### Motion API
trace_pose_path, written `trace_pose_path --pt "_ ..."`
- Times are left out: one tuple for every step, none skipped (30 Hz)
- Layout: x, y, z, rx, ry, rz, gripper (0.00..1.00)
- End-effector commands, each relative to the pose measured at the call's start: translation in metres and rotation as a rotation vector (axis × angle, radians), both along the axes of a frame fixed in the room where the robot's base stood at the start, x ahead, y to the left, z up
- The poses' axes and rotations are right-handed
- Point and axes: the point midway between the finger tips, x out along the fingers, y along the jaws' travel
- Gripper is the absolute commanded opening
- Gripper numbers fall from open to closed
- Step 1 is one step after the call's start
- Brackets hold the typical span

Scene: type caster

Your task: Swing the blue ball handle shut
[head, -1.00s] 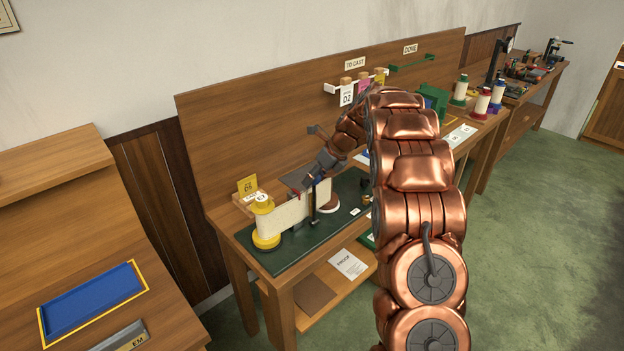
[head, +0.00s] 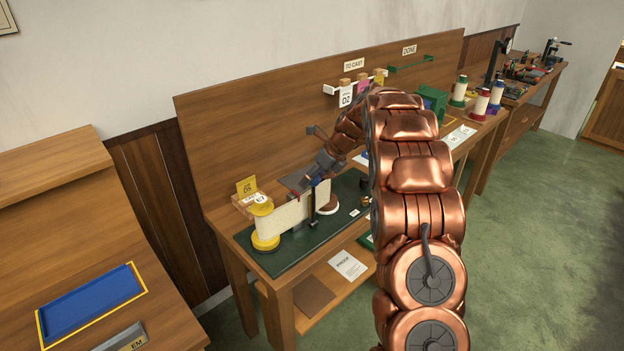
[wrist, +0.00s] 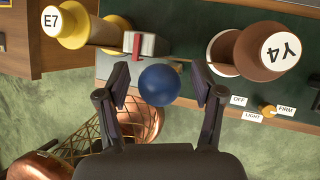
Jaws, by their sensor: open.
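The blue ball handle (wrist: 159,85) shows in the wrist view, in the gap between the two fingers of my gripper (wrist: 163,92). The fingers are open, one on each side of the ball, with a visible gap on both sides. A grey block with a red mark (wrist: 148,44) lies just beyond the ball. In the head view my gripper (head: 311,180) is over the green-topped bench, at the strip of cream paper (head: 288,216). The ball is hard to make out there, and my arm covers part of the bench.
A yellow spool marked E7 (wrist: 85,26) and a brown spool marked Y4 (wrist: 262,52) stand either side. A small knob (wrist: 268,110) sits by OFF, LIGHT and FIRM labels. A blue tray (head: 92,302) lies on the left desk. Green floor is open at right.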

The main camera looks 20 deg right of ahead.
Motion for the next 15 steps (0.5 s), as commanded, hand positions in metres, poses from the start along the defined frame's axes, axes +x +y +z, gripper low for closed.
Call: trace_pose_path --pt "-0.001 -0.002 0.004 0.0 -0.001 -0.001 0.67" --pt "-0.002 -0.002 0.006 0.0 -0.002 -0.001 0.67" --pt "-0.003 -0.004 0.01 0.0 -0.002 0.0 0.67" --pt "-0.005 -0.006 0.014 0.001 -0.002 0.0 0.67" --pt "-0.006 -0.007 0.018 0.001 -0.002 0.0 0.67" --pt "-0.009 -0.01 0.024 0.0 -0.002 -0.001 0.67" --pt "-0.011 -0.013 0.029 0.0 -0.002 -0.002 0.67" --pt "-0.012 -0.015 0.034 -0.001 -0.003 -0.003 0.67" --pt "-0.015 -0.018 0.04 0.001 -0.004 -0.003 0.67" --pt "-0.017 -0.02 0.045 0.001 -0.003 -0.002 0.67" --pt "-0.02 -0.022 0.05 0.001 -0.002 0.0 0.67" --pt "-0.022 -0.025 0.057 -0.001 -0.002 0.0 0.67" --pt "-0.023 -0.028 0.062 -0.001 -0.003 0.0 0.67" --pt "-0.025 -0.03 0.067 -0.002 -0.004 -0.002 0.67" --pt "-0.027 -0.032 0.073 -0.002 -0.005 -0.002 0.67"
